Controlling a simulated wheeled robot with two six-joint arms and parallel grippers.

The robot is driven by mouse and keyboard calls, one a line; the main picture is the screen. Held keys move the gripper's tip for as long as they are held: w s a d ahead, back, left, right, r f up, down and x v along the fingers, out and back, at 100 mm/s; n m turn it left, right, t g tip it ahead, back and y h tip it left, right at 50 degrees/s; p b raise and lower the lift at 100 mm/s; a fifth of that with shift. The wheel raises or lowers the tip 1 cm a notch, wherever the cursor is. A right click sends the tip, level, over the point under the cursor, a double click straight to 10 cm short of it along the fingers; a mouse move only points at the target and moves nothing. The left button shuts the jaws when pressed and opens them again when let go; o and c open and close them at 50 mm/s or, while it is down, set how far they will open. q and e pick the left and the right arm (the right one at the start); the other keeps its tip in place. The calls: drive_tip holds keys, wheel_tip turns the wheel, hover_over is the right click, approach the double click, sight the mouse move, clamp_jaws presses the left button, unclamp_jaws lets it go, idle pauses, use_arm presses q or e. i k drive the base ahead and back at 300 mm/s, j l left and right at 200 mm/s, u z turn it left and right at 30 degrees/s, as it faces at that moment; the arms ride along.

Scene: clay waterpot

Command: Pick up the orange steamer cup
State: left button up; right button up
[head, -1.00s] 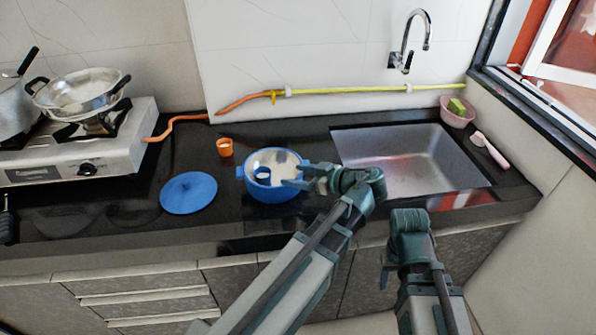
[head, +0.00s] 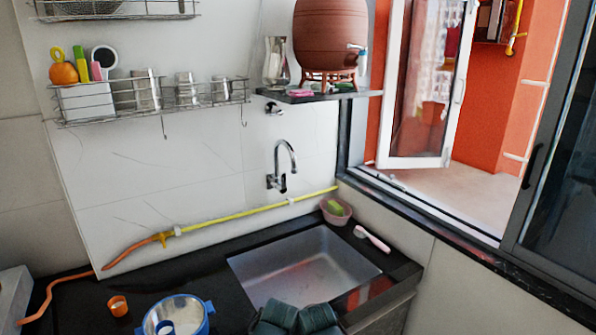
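The orange steamer cup (head: 118,306) is a small orange cup on the dark counter at the lower left, just left of the blue pot. The blue pot (head: 207,312) has a blue rim and handles and is cut off by the bottom edge of the picture. A small blue cup (head: 165,327) sits inside it. Teal parts of my arms show at the bottom middle, in front of the sink and apart from the orange cup. No gripper fingers show, so I cannot see what either gripper holds.
A metal sink (head: 305,262) is right of the pot. A pink bowl (head: 336,210) and a pink-handled brush (head: 372,239) lie beyond it. A yellow-orange hose (head: 225,226) runs along the wall. A clay waterpot (head: 331,35) stands on a shelf beside the open window.

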sight(117, 304)
drive_tip(key=u, duration=1.35)
drive_tip(key=j+z, duration=0.1)
drive_tip(key=z, duration=0.25)
drive_tip(key=j+z, duration=0.1)
drive_tip(key=z, duration=0.3)
drive_tip(key=j+z, duration=0.1)
drive_tip(key=z, duration=0.25)
drive_tip(key=k+j+z, duration=0.25)
drive_tip(key=j, duration=0.2)
drive_tip(key=k+j+z, duration=0.1)
drive_tip(key=j+z, duration=0.2)
drive_tip(key=j, duration=0.15)
drive_tip(key=k+j+z, duration=0.25)
drive_tip(key=k+j, duration=0.2)
drive_tip(key=j, duration=0.2)
drive_tip(key=k+j, duration=0.2)
drive_tip(key=j, duration=0.2)
drive_tip(key=i+l, duration=0.2)
drive_tip(key=i, duration=0.3)
